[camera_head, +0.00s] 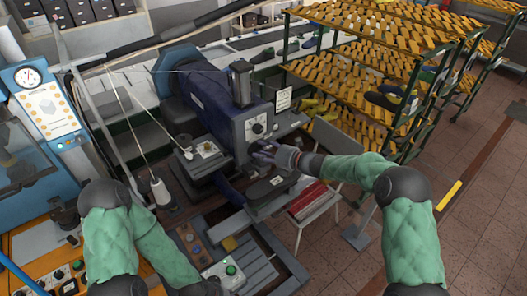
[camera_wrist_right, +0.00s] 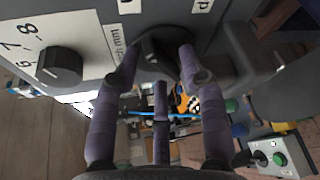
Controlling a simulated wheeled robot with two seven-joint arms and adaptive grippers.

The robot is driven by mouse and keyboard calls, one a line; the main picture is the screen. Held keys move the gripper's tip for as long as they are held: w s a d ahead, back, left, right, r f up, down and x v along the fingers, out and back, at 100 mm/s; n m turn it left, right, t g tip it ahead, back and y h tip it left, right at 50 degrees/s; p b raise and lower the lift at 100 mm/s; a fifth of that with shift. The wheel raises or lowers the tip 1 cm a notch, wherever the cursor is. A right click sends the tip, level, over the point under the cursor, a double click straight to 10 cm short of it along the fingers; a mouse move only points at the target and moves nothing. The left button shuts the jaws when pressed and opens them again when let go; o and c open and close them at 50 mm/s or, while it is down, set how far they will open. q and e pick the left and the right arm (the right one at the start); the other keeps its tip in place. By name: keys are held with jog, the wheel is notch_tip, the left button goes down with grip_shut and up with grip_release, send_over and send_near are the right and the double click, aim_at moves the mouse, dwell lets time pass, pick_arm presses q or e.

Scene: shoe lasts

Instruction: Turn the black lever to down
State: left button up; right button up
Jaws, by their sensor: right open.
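The black lever (camera_wrist_right: 150,48) is on the front of a dark blue-grey machine (camera_head: 207,104). In the right wrist view it sits between the fingertips of my right gripper (camera_wrist_right: 160,62), just beyond them; I cannot tell whether they touch it. In the head view my right gripper (camera_head: 262,152) is at the machine's front, below the numbered dial, and largely hides the lever there. The right gripper is open, its purple-grey fingers spread around the lever. My left arm comes in at the lower left, and its gripper is out of view.
A black dial knob (camera_wrist_right: 60,65) on a white numbered plate is close beside the lever. A table with red items (camera_head: 308,200) stands below my right forearm. A shoe rack (camera_head: 375,60) is behind. Floor at right is open.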

grip_shut()
jog(key=shift+d+m+y+p, duration=0.1)
jog(key=shift+m+y+p, duration=0.3)
jog(key=shift+m+p, duration=0.15)
jog(key=shift+f, duration=0.1)
grip_release()
jog(key=shift+d, duration=0.1)
jog(key=v, duration=1.1)
jog(key=shift+s+d, duration=0.25)
jog(key=shift+s, duration=0.05)
